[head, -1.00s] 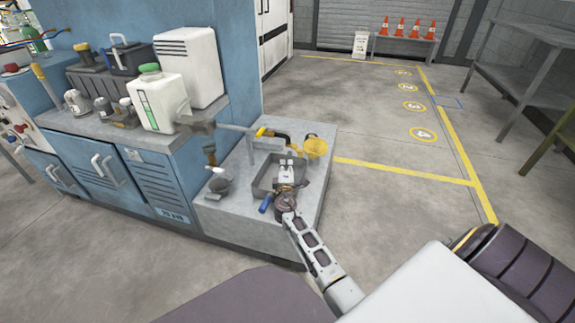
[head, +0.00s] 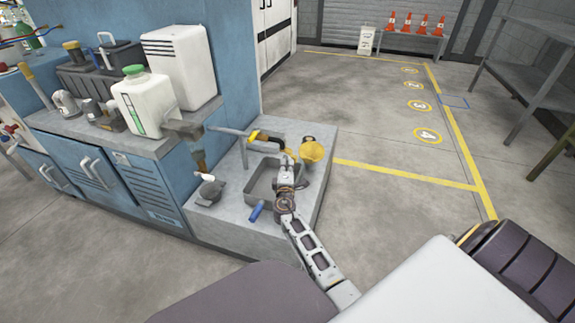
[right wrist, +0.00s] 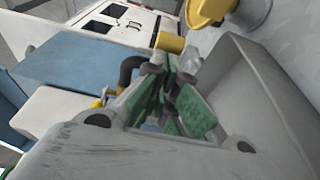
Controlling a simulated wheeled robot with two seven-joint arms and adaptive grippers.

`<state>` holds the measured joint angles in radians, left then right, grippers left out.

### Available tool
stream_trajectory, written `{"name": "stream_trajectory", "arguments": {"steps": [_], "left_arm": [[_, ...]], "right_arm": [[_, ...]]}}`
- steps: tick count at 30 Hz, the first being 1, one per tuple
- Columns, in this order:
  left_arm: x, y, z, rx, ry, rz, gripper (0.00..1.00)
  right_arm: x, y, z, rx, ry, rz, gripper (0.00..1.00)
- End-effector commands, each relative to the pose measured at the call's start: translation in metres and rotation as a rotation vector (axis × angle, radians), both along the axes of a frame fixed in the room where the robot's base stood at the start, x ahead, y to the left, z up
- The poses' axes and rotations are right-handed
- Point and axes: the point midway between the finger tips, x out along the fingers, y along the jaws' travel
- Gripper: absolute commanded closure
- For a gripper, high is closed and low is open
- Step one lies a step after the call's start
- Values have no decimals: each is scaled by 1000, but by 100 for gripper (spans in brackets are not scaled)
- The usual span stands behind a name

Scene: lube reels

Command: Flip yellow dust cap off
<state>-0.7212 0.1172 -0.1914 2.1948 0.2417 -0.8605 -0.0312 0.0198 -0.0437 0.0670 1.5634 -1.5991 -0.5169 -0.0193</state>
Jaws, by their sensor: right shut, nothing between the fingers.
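A small yellow cylinder, which looks like the dust cap (right wrist: 170,42), shows just beyond the fingertips in the right wrist view. In the head view, a yellow-and-black fitting (head: 255,135) sits on the grey pipe end over the bench; I cannot tell where its cap ends. My right gripper (head: 288,165) is over the right side of the grey tray, close to this fitting. Its green-padded fingers (right wrist: 172,105) are shut and empty. I cannot tell whether they touch the cap. My left gripper is out of view.
A yellow funnel-like cup (head: 312,151) stands right of the gripper. The white jug (head: 143,103) is on the shelf.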

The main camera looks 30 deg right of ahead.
Motion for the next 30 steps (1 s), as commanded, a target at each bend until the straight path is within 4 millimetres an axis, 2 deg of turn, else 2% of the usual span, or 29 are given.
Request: {"name": "stream_trajectory", "arguments": {"steps": [14,30], "left_arm": [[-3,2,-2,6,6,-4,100],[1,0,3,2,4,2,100]], "right_arm": [[-1,-2,0,-1,1,8,100],[-8,-20,-1,-3,1,162,100]]}}
